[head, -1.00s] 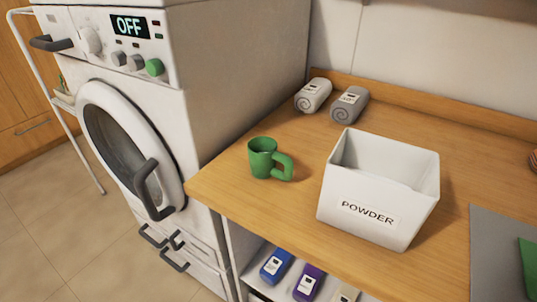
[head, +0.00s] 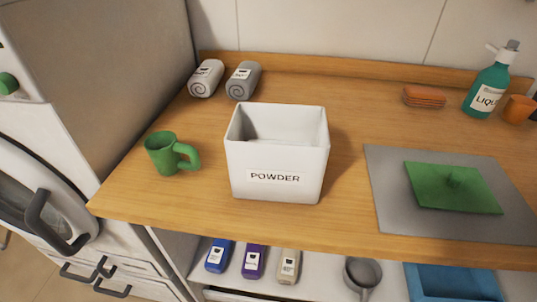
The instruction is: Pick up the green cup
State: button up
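The green cup (head: 161,155) stands upright on the wooden counter (head: 350,224), near its left front part. Its handle points right, toward the white box. The cup stands apart from the box, with a small gap between them. My gripper is not in view in the head view.
A white POWDER box (head: 277,157) stands right of the cup. Two rolled towels (head: 224,80) lie behind. A grey mat (head: 390,190) holds a green square (head: 453,187). A green bottle (head: 486,88) stands back right. A washing machine (head: 100,70) borders the left. A shelf below holds several packets.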

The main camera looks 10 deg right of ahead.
aim_at(175, 156)
jog(key=j+z, duration=0.25)
jog(key=z, duration=0.25)
jog(key=j+z, duration=0.2)
jog(key=z, duration=0.3)
jog(key=k+j+z, duration=0.2)
jog(key=j, duration=0.45)
jog(key=k+j+z, duration=0.25)
jog(key=k+j, duration=0.2)
jog(key=k+j+z, duration=0.2)
jog(key=k+j, duration=0.2)
jog(key=j, duration=0.65)
jog(key=k+j, duration=0.15)
jog(key=j, duration=0.65)
jog(key=k, duration=0.05)
